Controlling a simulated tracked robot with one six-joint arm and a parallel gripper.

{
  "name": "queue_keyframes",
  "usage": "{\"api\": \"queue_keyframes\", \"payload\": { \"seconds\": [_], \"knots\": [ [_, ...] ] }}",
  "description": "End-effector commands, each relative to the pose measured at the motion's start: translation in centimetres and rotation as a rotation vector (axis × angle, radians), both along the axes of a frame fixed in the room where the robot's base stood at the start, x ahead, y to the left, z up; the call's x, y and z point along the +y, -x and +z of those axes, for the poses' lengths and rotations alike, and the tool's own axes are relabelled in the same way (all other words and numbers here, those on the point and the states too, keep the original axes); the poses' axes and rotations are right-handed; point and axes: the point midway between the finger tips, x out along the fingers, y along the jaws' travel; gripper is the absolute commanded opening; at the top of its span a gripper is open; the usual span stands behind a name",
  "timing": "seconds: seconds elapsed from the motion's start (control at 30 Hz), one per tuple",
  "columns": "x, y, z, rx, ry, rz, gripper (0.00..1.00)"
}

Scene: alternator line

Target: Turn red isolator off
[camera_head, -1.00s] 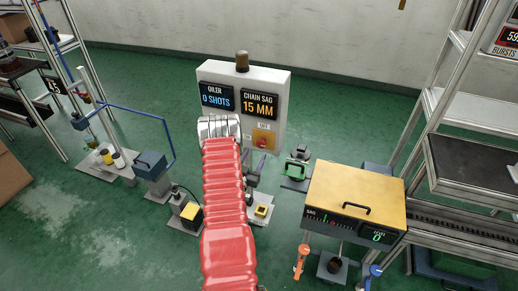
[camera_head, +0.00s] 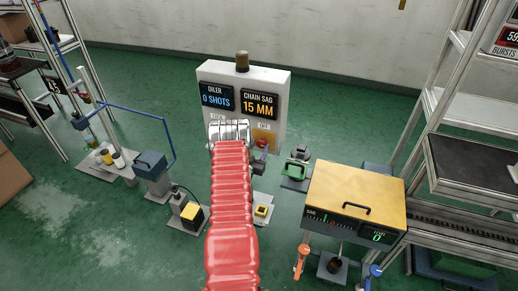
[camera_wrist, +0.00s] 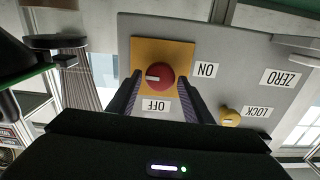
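The red isolator is a round red knob (camera_wrist: 160,76) with a white mark, on a yellow plate (camera_wrist: 180,50) on a grey panel. The wrist view shows it inverted, with an ON label (camera_wrist: 207,70) to the right of the plate and an OFF label (camera_wrist: 156,105) below the knob. The white mark lies on the knob's left side. My gripper (camera_wrist: 163,82) is open, its two dark fingers on either side of the knob with gaps visible. I cannot tell how far the tips are from the panel. In the head view my arm partly hides the plate (camera_head: 265,136).
A yellow knob (camera_wrist: 230,116) by a LOCK label and a ZERO label are on the same panel. The white cabinet (camera_head: 270,80) shows OILER 0 SHOTS and CHAIN SAG 15 MM. A yellow-topped box (camera_head: 340,185) stands right; a blue-framed stand (camera_head: 150,165) stands left.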

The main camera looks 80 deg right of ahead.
Motion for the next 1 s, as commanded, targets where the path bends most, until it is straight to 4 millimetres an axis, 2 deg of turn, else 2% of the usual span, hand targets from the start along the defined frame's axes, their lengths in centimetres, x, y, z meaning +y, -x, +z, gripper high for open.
{"api": "queue_keyframes", "payload": {
  "seconds": [0.07, 0.43, 0.97, 1.0],
  "knots": [
    [0.0, 0.0, 0.01, 0.0, 0.0, 0.0, 0.4],
    [0.02, -0.02, 0.01, 0.0, 0.0, 0.0, 0.15],
    [0.01, -0.08, 0.02, 0.06, -0.006, 0.001, 0.15],
    [0.01, -0.09, 0.02, 0.06, -0.006, 0.001, 0.39]
  ]
}}
